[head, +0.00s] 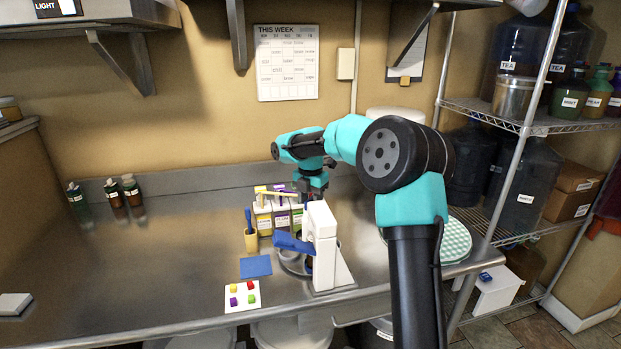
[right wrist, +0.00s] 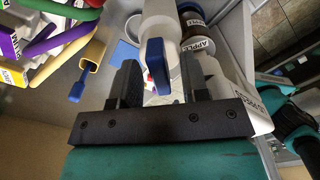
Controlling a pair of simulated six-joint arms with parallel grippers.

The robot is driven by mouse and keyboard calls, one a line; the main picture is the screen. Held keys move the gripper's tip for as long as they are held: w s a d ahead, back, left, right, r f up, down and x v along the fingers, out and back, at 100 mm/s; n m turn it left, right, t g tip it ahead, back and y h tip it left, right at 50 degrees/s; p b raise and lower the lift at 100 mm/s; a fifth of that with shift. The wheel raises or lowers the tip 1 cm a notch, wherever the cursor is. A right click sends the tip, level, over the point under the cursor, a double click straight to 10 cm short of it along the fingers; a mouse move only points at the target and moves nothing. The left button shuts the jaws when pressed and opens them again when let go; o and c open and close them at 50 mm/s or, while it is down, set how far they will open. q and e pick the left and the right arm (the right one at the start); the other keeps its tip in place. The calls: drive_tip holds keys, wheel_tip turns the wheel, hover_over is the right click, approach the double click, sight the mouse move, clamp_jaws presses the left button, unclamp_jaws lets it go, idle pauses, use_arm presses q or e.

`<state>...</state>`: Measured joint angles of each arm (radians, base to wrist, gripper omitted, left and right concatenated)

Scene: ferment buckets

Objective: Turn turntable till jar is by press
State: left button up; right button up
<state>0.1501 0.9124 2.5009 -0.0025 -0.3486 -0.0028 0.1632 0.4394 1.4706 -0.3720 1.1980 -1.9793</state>
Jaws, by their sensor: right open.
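The white press (head: 322,240) with a blue lever (head: 291,243) stands at the middle front of the steel counter. A grey round rim (head: 292,272), apparently the turntable, shows partly below the lever; the press hides much of it. In the right wrist view a dark jar with a white "APPLE" label (right wrist: 197,46) is beyond the fingers, beside the white press body (right wrist: 243,98). My right gripper (head: 312,190) is above and behind the press. In its wrist view its fingers (right wrist: 157,85) are apart, with the blue lever (right wrist: 156,67) showing between them; contact cannot be told. My left gripper is out of view.
Labelled cartons (head: 283,214) and a yellow cup (head: 251,241) stand left of the press. A blue cloth (head: 256,266) and a white card with coloured pieces (head: 242,295) lie in front. The counter's left side is mostly clear. A wire shelf (head: 545,125) stands right.

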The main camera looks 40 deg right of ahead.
wheel_tip(320, 180, up, 17)
idle(0.5)
drive_tip(key=shift+a, duration=0.1)
idle(0.3)
